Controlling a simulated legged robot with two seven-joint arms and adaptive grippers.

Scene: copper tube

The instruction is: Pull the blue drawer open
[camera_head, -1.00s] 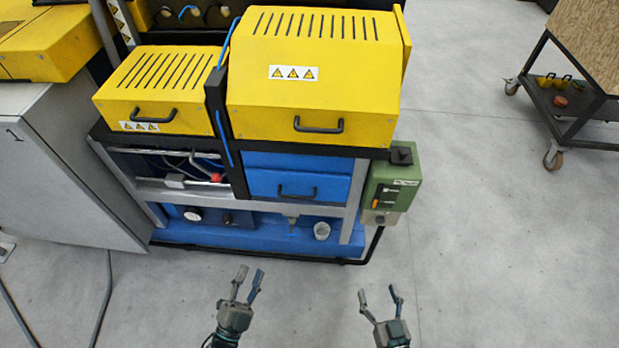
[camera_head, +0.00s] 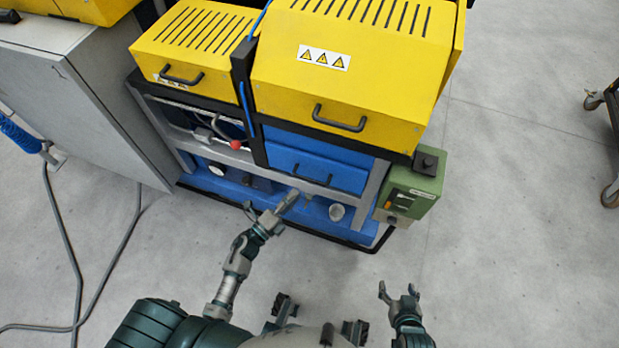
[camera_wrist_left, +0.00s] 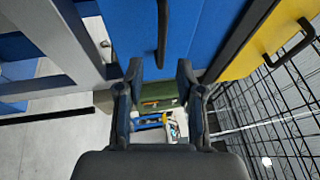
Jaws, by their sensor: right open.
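The blue drawer (camera_head: 290,157) sits under the larger yellow cover of the machine and looks shut. Its dark bar handle (camera_head: 318,178) is on its front. My left gripper (camera_head: 270,206) is open, low and left of the handle in the head view. In the left wrist view, the left gripper's two fingers (camera_wrist_left: 160,75) are spread and empty. The drawer handle (camera_wrist_left: 162,35) lies ahead of the gap between them, against the blue front (camera_wrist_left: 200,30). I see no contact with it. My right gripper (camera_head: 397,291) is open and empty over the floor, away from the machine.
A green control box (camera_head: 412,190) is mounted right of the drawer. A grey cabinet (camera_head: 95,110) stands at left, with cables on the floor. The floor at right is mostly clear.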

